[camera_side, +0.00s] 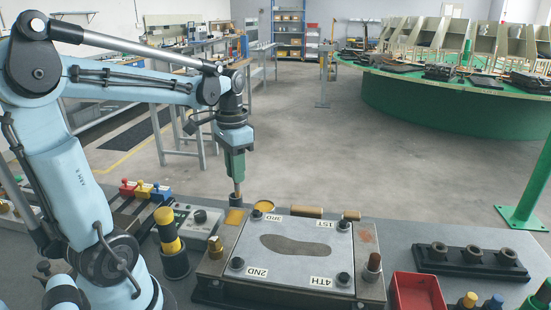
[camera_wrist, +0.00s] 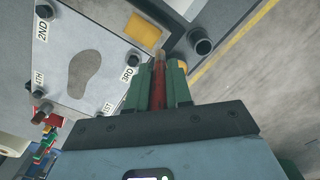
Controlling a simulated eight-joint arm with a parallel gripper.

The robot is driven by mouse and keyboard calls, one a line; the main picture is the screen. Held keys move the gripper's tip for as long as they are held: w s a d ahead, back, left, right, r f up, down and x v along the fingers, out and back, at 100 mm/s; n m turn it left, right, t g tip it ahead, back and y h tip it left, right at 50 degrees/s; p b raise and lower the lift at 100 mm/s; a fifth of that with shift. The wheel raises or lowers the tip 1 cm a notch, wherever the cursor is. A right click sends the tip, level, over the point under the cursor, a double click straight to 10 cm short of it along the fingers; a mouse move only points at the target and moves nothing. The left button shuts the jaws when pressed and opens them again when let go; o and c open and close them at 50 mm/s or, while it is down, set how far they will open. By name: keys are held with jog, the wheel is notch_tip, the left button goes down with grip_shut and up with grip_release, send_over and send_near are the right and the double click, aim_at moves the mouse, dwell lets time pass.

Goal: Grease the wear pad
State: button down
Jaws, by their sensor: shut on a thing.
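My gripper (camera_side: 235,178) is green-fingered and points down above the left rear corner of the fixture. It is shut on a red-handled brush (camera_wrist: 158,83), whose tan tip shows in the wrist view (camera_wrist: 160,54). In the side view only the brush's lower end (camera_side: 236,198) shows below the fingers. A small golden wear pad (camera_side: 234,217) lies by the corner marked 3RD, just below the brush; it also shows in the wrist view (camera_wrist: 143,31). A gap seems to separate tip and pad, though contact is hard to judge. A round yellow tin (camera_side: 264,206) sits behind that corner.
The fixture plate (camera_side: 330,225) has black corner knobs and a dark insole shape. A black-and-yellow cylinder (camera_side: 172,243) stands left. A control box (camera_side: 193,218), red bin (camera_side: 417,294) and black rack with rings (camera_side: 470,262) share the bench. Air above the plate is clear.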

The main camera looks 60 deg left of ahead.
jog(key=shift+r, duration=2.3)
